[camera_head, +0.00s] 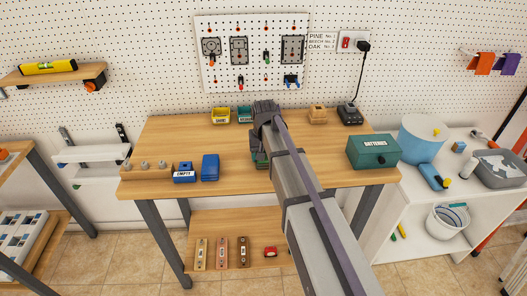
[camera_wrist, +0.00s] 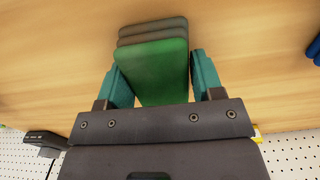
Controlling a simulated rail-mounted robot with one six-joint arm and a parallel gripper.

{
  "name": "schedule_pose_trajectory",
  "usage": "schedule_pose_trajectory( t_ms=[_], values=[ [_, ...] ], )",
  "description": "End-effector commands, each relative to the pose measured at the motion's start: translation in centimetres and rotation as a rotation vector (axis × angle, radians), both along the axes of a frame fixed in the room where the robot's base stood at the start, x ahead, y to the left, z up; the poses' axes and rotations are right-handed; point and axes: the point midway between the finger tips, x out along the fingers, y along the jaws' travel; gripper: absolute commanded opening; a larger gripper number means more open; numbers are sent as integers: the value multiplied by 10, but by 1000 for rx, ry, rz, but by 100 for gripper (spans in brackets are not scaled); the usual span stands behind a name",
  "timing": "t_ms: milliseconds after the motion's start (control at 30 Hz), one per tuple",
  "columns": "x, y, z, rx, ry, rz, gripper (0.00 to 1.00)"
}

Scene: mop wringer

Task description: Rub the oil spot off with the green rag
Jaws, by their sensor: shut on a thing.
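The green rag (camera_wrist: 160,70) is a thick folded pad between the two teal fingers of my gripper (camera_wrist: 155,61) in the wrist view. My gripper is shut on it. In the head view my arm reaches over the middle of the wooden workbench (camera_head: 225,150) and hides most of the gripper and rag. I cannot tell whether the rag touches the bench top. I cannot make out an oil spot in either view.
Left on the bench are a blue box marked EMPTY (camera_head: 184,173), another blue box (camera_head: 210,167) and a wooden block with knobs (camera_head: 146,170). Right is the green BATTERIES box (camera_head: 373,151). Yellow (camera_head: 220,115) and green bins (camera_head: 245,114) and a charger (camera_head: 348,114) line the back.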

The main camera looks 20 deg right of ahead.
Motion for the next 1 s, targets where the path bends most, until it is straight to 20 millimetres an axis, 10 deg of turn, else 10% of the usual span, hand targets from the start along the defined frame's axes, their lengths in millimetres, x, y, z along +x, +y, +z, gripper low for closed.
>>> schedule_pose_trajectory(
  t_ms=[1000],
  values=[
    [-33,6,23,0,-1,-1,34]
  ],
)
